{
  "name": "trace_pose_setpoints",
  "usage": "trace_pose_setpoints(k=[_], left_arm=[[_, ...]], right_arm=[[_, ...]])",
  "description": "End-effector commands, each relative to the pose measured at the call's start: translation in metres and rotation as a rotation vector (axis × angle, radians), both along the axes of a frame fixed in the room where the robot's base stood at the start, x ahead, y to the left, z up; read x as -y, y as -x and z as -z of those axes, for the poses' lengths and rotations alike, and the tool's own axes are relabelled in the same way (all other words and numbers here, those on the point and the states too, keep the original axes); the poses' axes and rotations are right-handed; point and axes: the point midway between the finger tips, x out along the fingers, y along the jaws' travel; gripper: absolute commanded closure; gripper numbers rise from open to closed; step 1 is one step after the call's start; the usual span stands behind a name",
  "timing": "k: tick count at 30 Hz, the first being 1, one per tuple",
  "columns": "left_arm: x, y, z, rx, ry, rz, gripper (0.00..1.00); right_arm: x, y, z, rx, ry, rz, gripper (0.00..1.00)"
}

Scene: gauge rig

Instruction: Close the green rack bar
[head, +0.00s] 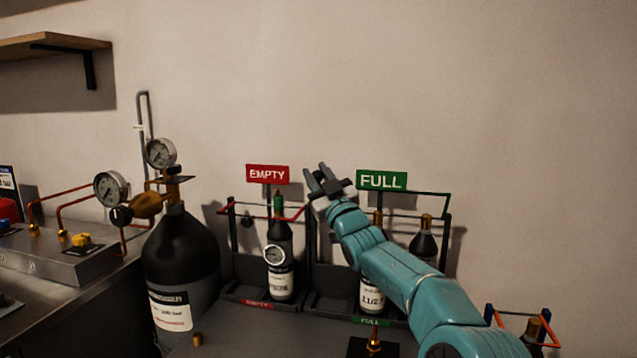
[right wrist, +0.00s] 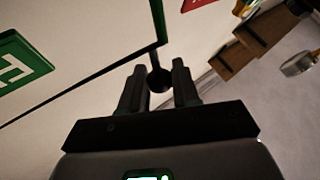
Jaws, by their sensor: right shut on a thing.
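My right gripper (head: 318,172) is between the EMPTY and FULL signs, fingers pointing up and left. In the right wrist view, a dark round knob (right wrist: 159,79) sits between the fingers of my right gripper (right wrist: 160,72), near a green bar corner (right wrist: 162,38). The gripper is shut on it; the exact contact is too dark to see. My left gripper is not in view.
A red EMPTY sign (head: 267,174) and a red bar mark the left-hand rack with a small cylinder (head: 280,262). Cylinders stand in the FULL rack behind my arm. A large black cylinder (head: 180,255) with gauges stands to the left.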

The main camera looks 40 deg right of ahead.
Motion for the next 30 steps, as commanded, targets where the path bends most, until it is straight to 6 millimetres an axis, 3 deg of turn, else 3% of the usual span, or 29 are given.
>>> trace_pose_setpoints(k=[10, 11, 12, 23, 30], left_arm=[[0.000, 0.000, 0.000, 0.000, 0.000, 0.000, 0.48], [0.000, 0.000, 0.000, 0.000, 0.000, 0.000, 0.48], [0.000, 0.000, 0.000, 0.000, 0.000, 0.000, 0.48], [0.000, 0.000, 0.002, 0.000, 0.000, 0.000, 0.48], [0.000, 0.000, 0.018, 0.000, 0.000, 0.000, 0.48]], right_arm=[[0.000, 0.001, -0.002, 0.004, 0.003, 0.001, 1.00], [0.000, 0.001, -0.002, 0.004, 0.003, 0.001, 0.60], [0.000, 0.001, -0.002, 0.004, 0.003, 0.001, 0.48], [0.000, 0.003, 0.002, 0.002, 0.002, 0.000, 0.48], [-0.005, 0.032, 0.019, 0.001, 0.001, 0.000, 0.48]])
